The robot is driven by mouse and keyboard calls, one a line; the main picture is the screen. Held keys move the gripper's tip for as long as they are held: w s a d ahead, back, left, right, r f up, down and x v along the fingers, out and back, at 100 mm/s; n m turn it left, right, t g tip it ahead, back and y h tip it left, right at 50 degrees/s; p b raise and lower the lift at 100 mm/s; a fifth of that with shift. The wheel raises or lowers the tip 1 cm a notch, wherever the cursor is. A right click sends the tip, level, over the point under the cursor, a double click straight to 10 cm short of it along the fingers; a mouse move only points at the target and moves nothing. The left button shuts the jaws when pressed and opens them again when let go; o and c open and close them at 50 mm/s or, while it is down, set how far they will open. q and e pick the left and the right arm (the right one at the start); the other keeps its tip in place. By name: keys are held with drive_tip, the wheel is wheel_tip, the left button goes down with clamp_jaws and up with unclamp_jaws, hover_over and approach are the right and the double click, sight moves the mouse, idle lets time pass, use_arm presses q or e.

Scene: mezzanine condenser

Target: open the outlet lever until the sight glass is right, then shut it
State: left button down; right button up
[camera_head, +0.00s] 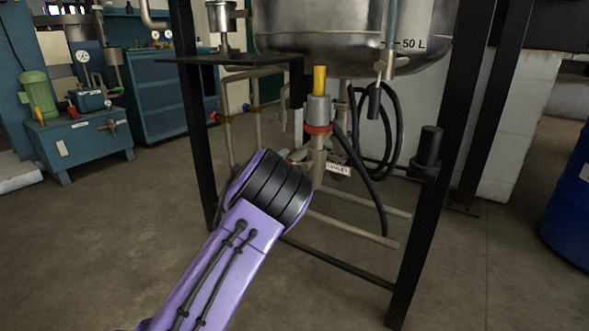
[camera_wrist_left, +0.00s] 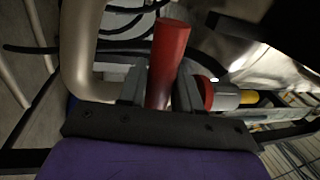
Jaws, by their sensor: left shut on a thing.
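A red lever handle (camera_wrist_left: 168,62) stands between the two fingers of my left gripper (camera_wrist_left: 160,88) in the left wrist view, and the gripper is shut on it. In the head view my purple and black left wrist hides the fingers and the handle. The steel tank (camera_head: 315,35) has a greenish upright tube (camera_head: 391,22), apparently the sight glass, on its right front beside a "50 L" mark. I cannot make out a liquid level in it. Below the tank is a grey valve body (camera_head: 319,108) with a red ring and yellow top. My right gripper is not in view.
Black frame posts (camera_head: 440,160) stand on both sides of the outlet pipes. A black hose (camera_head: 395,130) hangs in loops right of the valve. A blue barrel (camera_head: 572,205) is at the far right, a teal bench (camera_head: 85,140) at the left. The floor in front is clear.

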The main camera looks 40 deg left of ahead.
use_arm(q)
drive_tip(key=shift+s+a+r, duration=0.15)
drive_tip(key=shift+a, duration=0.05)
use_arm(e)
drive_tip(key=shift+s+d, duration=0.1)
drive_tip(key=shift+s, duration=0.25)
use_arm(q)
drive_tip(key=c, duration=0.9)
unclamp_jaws()
drive_tip(key=shift+d, duration=0.1)
drive_tip(key=p+v, duration=0.2)
drive_tip(key=v, duration=0.8)
drive_tip(key=shift+s, duration=0.2)
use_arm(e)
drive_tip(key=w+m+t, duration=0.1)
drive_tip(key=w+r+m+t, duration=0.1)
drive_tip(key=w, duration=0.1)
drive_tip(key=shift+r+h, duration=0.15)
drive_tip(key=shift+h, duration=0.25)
